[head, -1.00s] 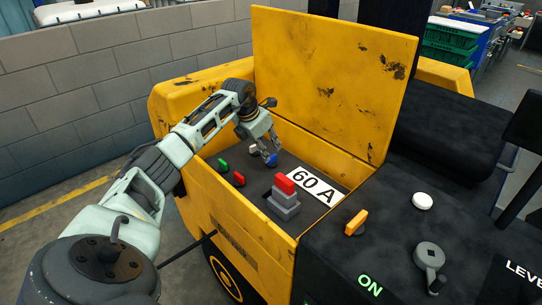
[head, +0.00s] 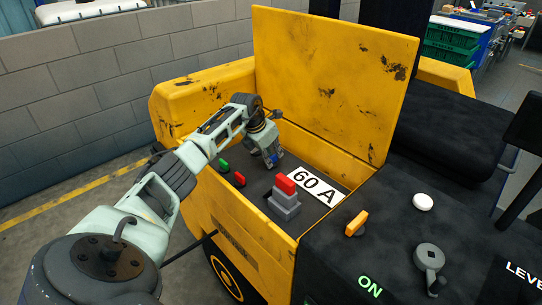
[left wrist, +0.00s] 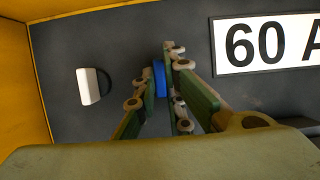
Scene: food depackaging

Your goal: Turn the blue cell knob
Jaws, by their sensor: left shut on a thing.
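The blue cell knob (left wrist: 159,78) stands on the dark panel inside the yellow compartment. In the left wrist view it shows as a narrow blue strip between my fingers. My left gripper (head: 272,163) is down at the panel, with its fingers (left wrist: 161,88) shut on the blue knob, one on each side. In the head view the gripper and wrist hide most of the knob. Its exact turn angle is hard to tell. My right gripper is in neither view.
A white knob (left wrist: 92,86) stands left of my fingers in the wrist view. Green (head: 223,165) and red (head: 240,178) knobs, a red-topped grey connector (head: 286,194) and a "60 A" label (head: 317,188) share the panel. The raised yellow lid (head: 335,80) and compartment walls surround it.

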